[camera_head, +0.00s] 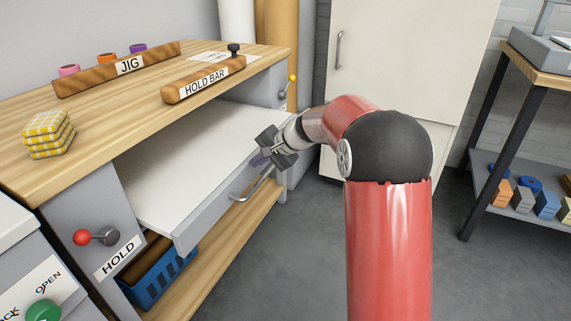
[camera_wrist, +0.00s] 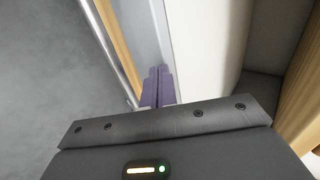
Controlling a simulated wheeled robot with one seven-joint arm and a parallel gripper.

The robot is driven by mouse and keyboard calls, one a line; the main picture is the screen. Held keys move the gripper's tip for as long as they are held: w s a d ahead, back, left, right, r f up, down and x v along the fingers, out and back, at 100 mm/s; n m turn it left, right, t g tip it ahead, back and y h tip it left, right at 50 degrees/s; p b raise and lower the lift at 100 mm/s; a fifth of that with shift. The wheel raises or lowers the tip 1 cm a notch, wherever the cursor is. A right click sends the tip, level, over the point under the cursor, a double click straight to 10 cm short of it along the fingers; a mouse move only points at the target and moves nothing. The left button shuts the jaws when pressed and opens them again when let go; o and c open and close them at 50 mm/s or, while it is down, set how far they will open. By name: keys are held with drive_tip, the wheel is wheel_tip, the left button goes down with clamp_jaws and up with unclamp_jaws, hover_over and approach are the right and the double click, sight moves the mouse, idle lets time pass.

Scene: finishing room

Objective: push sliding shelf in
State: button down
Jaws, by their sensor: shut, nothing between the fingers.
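The sliding shelf (camera_head: 185,165) is a white board with a grey front panel (camera_head: 205,218), standing out from under the workbench top. A metal bar handle (camera_head: 262,186) is fixed on the front panel. My gripper (camera_head: 258,160) is shut and empty at the right part of the front panel, close to the handle's upper right end. In the wrist view the purple fingertips (camera_wrist: 160,88) lie together over the grey front panel (camera_wrist: 150,35), beside the white board (camera_wrist: 205,50). The handle (camera_wrist: 112,40) runs to their left. I cannot tell whether the fingers touch the panel.
A HOLD lever with a red knob (camera_head: 82,237) is on the bench's left front post, and a yellow-knobbed lever (camera_head: 292,78) on the right one. A blue basket (camera_head: 158,280) sits below the shelf. The floor in front (camera_head: 290,265) is clear.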

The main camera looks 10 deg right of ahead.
sight(220, 153)
drive_tip(key=w+a+p, duration=0.1)
drive_tip(key=w+a, duration=0.1)
drive_tip(key=a, duration=0.1)
drive_tip(key=w+a+p, duration=0.1)
drive_tip(key=w+a, duration=0.1)
drive_tip(key=a, duration=0.1)
drive_tip(key=w+a+p, duration=0.1)
drive_tip(key=w+a, duration=0.1)
drive_tip(key=a, duration=0.1)
drive_tip(key=shift+w, duration=0.35)
drive_tip(key=shift+w+a, duration=0.1)
drive_tip(key=shift+a, duration=0.05)
drive_tip(key=shift+r, duration=0.1)
